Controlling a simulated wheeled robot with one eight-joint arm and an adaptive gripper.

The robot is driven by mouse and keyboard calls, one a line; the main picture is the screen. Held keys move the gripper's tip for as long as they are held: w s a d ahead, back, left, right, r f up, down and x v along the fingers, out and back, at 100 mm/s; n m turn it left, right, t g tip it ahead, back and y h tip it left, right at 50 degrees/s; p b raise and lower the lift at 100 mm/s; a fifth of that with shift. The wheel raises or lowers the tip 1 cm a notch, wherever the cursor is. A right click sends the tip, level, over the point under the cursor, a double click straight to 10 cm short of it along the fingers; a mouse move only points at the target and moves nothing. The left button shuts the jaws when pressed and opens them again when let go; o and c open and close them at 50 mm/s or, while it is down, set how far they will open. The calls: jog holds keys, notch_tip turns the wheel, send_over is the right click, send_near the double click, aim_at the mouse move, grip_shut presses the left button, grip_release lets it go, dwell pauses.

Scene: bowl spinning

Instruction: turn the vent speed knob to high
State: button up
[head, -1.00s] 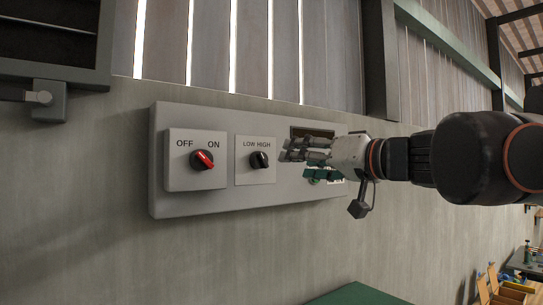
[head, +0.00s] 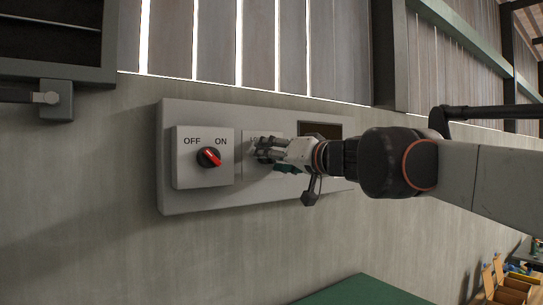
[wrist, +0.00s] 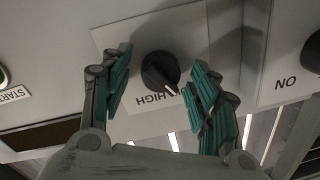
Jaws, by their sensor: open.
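The vent speed knob (wrist: 160,70) is black and round with a white pointer line, on a light square plate (wrist: 190,30). In the wrist view its pointer slants down and right, beside the upside-down HIGH label (wrist: 154,98) and not on it. The LOW label is hidden behind the right finger. My gripper (wrist: 161,62) is open, with one finger on each side of the knob. The right finger is close to it; I cannot tell whether it touches. In the head view my gripper (head: 259,150) covers the knob.
A red-and-black OFF/ON switch (head: 209,157) sits left of the knob plate on the same grey panel (head: 180,203). In the wrist view, a START label (wrist: 14,95) is at the left. A green surface (head: 362,290) lies below.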

jog(key=c, duration=1.1)
jog(key=shift+o, duration=0.2)
jog(key=m+t+b, duration=0.1)
jog(key=m, duration=1.1)
jog(key=shift+f, duration=0.15)
jog(key=shift+m, duration=0.3)
